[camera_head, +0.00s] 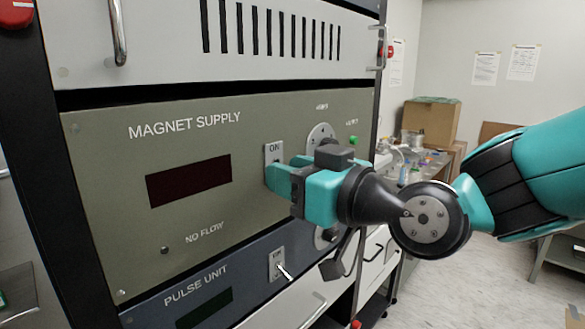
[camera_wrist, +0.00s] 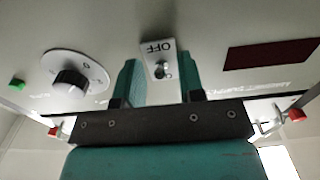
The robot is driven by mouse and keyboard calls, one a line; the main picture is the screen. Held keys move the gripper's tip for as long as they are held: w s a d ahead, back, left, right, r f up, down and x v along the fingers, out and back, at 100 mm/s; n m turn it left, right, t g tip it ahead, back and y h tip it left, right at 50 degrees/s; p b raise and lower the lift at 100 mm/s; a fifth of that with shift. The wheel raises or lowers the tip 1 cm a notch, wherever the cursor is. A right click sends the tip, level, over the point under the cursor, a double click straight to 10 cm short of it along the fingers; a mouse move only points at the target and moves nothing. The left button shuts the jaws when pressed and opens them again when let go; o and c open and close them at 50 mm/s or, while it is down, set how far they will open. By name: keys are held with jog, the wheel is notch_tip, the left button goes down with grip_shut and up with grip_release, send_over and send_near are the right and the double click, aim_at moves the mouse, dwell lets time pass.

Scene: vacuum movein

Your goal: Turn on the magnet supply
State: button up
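The magnet supply (camera_head: 110,165) is a grey-green rack panel with a dark, unlit display (camera_head: 188,181) and "NO FLOW" lettering. Its switch plate (camera_head: 273,151) shows "ON" at the top; my gripper hides the rest in the head view. In the wrist view the plate (camera_wrist: 157,47) appears with upside-down "OFF" lettering and a small metal toggle (camera_wrist: 159,69). My gripper (camera_head: 276,174) is at the panel, over the lower part of the plate. In the wrist view its teal fingers (camera_wrist: 161,82) are apart, one on each side of the plate. Contact with the toggle cannot be told.
A round dial (camera_wrist: 72,82) and a green button (camera_wrist: 17,85) are beside the switch. The pulse unit (camera_head: 160,310), with its own toggle switch (camera_head: 278,265), is directly below. A cluttered bench (camera_head: 432,165) and a cardboard box (camera_head: 431,121) stand behind at the right.

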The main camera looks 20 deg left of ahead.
grip_shut()
jog(key=h+p, duration=0.2)
jog(key=p, duration=0.1)
jog(key=r+g+h+p, duration=0.1)
jog(key=h+p, duration=0.1)
jog(key=p, duration=0.1)
jog(key=shift+d+r+g, duration=0.1)
jog(key=shift+g, duration=0.2)
grip_release()
